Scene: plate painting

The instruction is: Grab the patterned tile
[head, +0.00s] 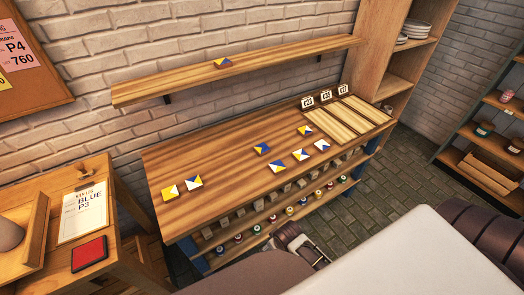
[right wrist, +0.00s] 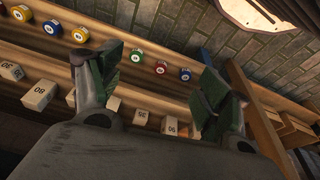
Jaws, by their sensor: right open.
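Several small square tiles with diagonal blue, yellow or white fields show in the head view. A blue and yellow tile (head: 222,63) lies on the wall shelf (head: 270,61). Two tiles (head: 170,193) (head: 194,182) lie at the left end of the wooden table. Others lie further right: a blue and yellow tile (head: 262,149), another (head: 305,130), and a front row (head: 278,167) (head: 300,155) (head: 322,145). My right gripper (right wrist: 158,85) is open and empty in the right wrist view, with the lower racks behind it. My left gripper does not show.
The table (head: 215,155) has wooden trays (head: 345,122) and numbered cards (head: 326,95) at its right. Paint jars (right wrist: 130,44) and pale blocks (right wrist: 38,95) fill racks below. A side table (head: 35,220) at left holds a paper sheet (head: 84,211) and red pad (head: 89,253).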

